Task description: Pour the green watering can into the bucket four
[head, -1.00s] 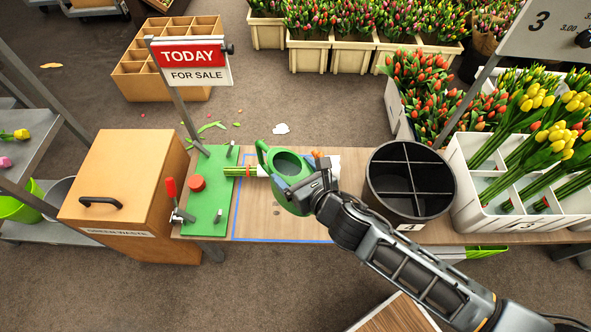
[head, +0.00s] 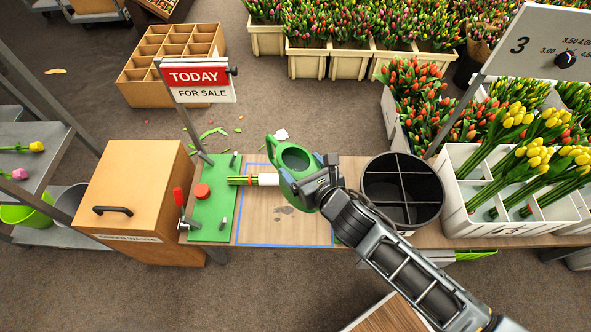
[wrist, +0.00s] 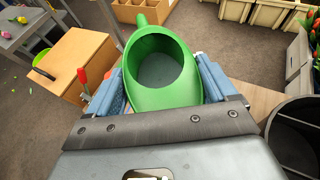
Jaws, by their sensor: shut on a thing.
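My gripper (head: 318,182) is shut on the green watering can (head: 283,172) and holds it over the table, left of the bucket. In the wrist view the can (wrist: 155,98) sits between the two blue-padded fingers, its wide round mouth facing the camera. Its inside looks dark, and I cannot tell how much water it holds. The black bucket (head: 376,212) stands on the table to the right, divided into four compartments that look empty. Its front label is partly hidden by my arm. The bucket also shows at the right edge of the wrist view (wrist: 298,104).
A wrapped stem bunch (head: 266,180) lies by the green board (head: 213,215), partly behind the can. Dark spots mark the table (head: 270,228) inside a blue outline. A white tulip crate (head: 470,229) stands right of the bucket. A sale sign (head: 197,80) rises behind the board.

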